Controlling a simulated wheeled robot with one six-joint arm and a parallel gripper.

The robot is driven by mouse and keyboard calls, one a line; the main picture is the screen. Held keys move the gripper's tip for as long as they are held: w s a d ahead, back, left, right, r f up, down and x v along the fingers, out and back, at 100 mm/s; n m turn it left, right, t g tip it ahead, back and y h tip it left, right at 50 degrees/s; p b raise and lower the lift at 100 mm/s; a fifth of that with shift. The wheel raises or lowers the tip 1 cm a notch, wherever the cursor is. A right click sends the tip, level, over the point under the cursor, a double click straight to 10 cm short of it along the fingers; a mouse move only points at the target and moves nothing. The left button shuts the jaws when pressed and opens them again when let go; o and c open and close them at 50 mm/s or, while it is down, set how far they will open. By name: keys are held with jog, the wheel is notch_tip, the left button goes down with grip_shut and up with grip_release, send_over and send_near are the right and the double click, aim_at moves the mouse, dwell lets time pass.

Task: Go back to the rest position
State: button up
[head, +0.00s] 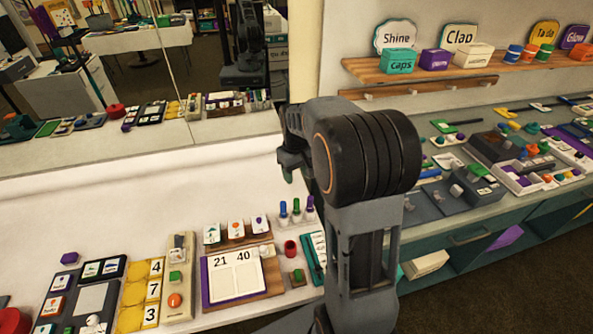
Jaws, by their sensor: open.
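My gripper (289,166) shows in the head view at the left end of my raised arm, above the white table (130,205). Its fingers point downward and stand open, partly hidden behind the arm's dark round joint.
Below stand a board with number cards 21 and 40 (234,277), colored pegs (297,209), a red cup (291,248) and a yellow number strip (140,295). A mirror (130,110) backs the table. A cluttered counter (440,220) and a wooden shelf (420,72) are right.

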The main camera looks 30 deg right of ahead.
jog(key=shift+r, duration=0.45)
jog(key=s+a+r+t, duration=0.2)
jog(key=s+a, duration=0.2)
jog(key=s, duration=0.4)
jog(key=s+a+r+m+t, duration=0.1)
jog(key=s+a+r+t, duration=0.1)
jog(key=s+a, duration=0.3)
jog(key=s+r, duration=0.1)
jog(key=s, duration=0.2)
jog(key=shift+s+a, duration=0.15)
jog(key=shift+a, duration=0.1)
